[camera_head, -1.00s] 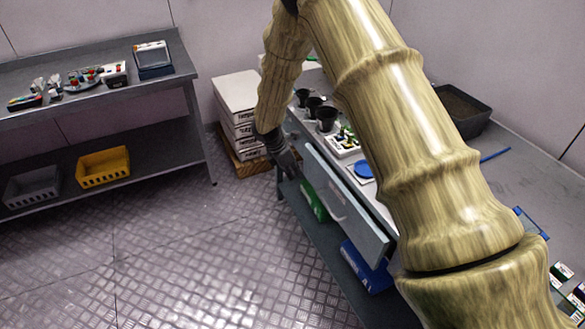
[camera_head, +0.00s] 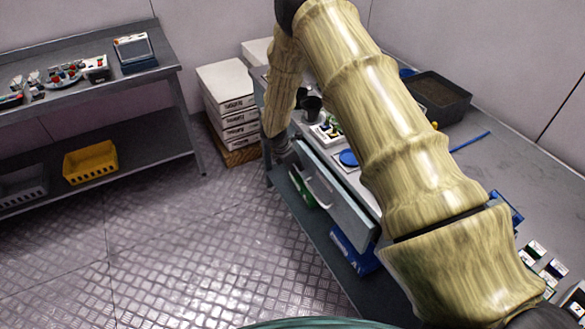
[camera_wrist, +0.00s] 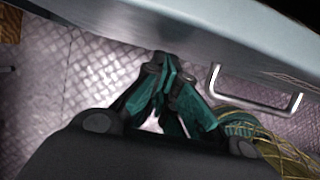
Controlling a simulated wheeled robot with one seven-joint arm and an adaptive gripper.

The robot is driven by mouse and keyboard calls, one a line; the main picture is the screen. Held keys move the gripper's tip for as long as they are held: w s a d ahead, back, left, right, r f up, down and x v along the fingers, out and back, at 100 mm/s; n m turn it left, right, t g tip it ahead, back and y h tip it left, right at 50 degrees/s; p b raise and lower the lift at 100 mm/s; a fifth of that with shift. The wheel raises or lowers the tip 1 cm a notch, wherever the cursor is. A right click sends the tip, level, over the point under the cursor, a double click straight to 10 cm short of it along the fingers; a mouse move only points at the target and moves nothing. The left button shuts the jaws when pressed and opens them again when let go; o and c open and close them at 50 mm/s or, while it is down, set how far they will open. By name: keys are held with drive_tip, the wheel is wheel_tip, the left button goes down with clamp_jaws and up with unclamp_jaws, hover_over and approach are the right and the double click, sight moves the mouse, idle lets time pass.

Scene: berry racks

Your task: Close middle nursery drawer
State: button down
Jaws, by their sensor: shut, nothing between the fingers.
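The grey-blue drawer front (camera_head: 345,208) with its pale bar handle (camera_head: 318,191) stands out from the workbench on the right in the head view. In the wrist view the drawer front (camera_wrist: 215,35) crosses the top, with the handle (camera_wrist: 256,102) at the right. My gripper (camera_head: 285,153) is at the drawer's far end in the head view, partly hidden. In the wrist view its teal fingers (camera_wrist: 163,62) are together and empty, left of the handle and close to the drawer face. I cannot tell whether they touch it.
Stacked white boxes (camera_head: 228,100) stand beyond the workbench. A steel table (camera_head: 140,88) with a yellow crate (camera_head: 90,164) is at the left. Green and blue boxes (camera_head: 352,250) sit below the drawer. The patterned floor (camera_head: 205,255) in front is clear.

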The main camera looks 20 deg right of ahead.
drive_tip(key=shift+d, duration=0.1)
drive_tip(key=shift+d, duration=1.3)
drive_tip(key=shift+a, duration=0.15)
drive_tip(key=a+r+b, duration=0.3)
drive_tip(key=a+r, duration=0.4)
drive_tip(key=r, duration=0.2)
drive_tip(key=shift+s+a, duration=0.25)
